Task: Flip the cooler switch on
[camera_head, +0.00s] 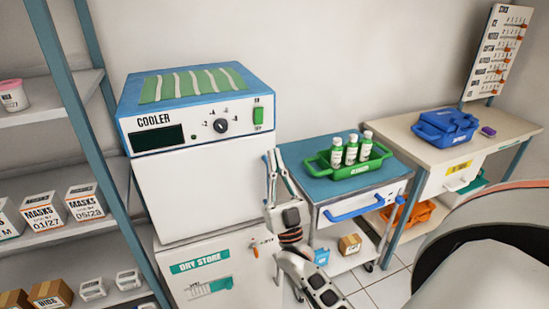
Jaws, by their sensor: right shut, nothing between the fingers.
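The cooler (190,192) is a white box with a blue top, labelled COOLER, standing at the left centre. Its switch (258,115) is a small green rocker at the right end of the front panel, with small labels above and below it. I cannot tell its position. My right gripper (271,157) is shut and empty, with its fingers pointing up. Its tips are in front of the cooler's right front edge, below and slightly right of the switch in the picture, apart from it. My left gripper is not in view.
A dark display (159,138) and a round knob (221,126) share the panel. The dry store cabinet (205,282) is under the cooler. A shelf rack (70,85) stands at left. A blue-topped cart (309,180) with a green bottle tray (347,170) stands at right.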

